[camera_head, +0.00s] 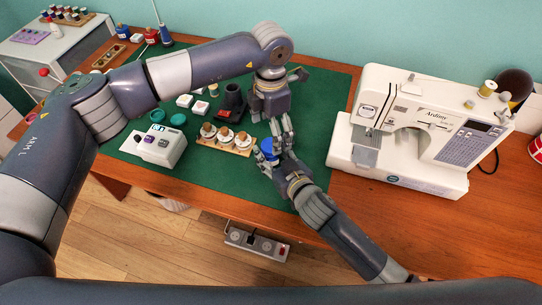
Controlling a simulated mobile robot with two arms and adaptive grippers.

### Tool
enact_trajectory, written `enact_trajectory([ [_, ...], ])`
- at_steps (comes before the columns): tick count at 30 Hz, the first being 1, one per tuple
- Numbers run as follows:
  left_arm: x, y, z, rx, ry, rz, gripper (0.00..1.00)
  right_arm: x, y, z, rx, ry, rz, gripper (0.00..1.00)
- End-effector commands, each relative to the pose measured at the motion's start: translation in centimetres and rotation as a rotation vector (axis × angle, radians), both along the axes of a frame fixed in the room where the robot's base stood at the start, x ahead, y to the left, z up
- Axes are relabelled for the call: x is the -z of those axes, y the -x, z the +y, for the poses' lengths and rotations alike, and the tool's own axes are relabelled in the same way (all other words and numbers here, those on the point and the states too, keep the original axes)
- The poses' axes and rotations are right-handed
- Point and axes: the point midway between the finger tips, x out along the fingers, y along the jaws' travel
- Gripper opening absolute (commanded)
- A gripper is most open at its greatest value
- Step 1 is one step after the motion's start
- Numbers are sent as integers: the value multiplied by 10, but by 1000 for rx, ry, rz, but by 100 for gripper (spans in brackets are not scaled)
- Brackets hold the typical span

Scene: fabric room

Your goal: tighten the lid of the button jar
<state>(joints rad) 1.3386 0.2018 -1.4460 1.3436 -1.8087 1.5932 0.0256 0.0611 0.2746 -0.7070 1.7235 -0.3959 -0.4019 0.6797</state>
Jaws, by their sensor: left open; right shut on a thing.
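The button jar (267,147) shows as a small blue shape on the green mat (315,135); which part is lid and which is body is too small to tell. My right gripper (273,154) reaches up from the front and is shut on the jar, its fingers hiding part of it. My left gripper (281,132) hangs just above and behind the jar, pointing down, open and empty. I cannot tell whether its fingertips touch the lid.
A wooden rack (226,143) with several spools sits just left of the jar. A dark stand (232,101) is behind it, and a white device (154,147) is further left. A white sewing machine (420,125) stands to the right. The table's front edge is close.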

Motion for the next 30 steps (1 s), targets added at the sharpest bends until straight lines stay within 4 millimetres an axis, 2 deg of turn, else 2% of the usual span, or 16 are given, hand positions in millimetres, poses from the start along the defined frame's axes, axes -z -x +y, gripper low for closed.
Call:
enact_trajectory([
  [5, -1, 0, 0, 0, 0, 0, 85, 1, 0, 0, 0, 1, 2, 0],
  [8, -10, -1, 0, 0, 1, -2, 85, 1, 0, 0, 0, 1, 2, 0],
  [21, -96, -1, 0, 0, 0, -4, 85, 1, 0, 0, 0, 1, 2, 0],
  [25, -112, -1, 0, -1, 0, -2, 85, 1, 0, 0, 0, 0, 1, 0],
  [30, -120, 0, 0, 0, 0, 0, 85, 1, 0, 0, 0, 0, 1, 0],
])
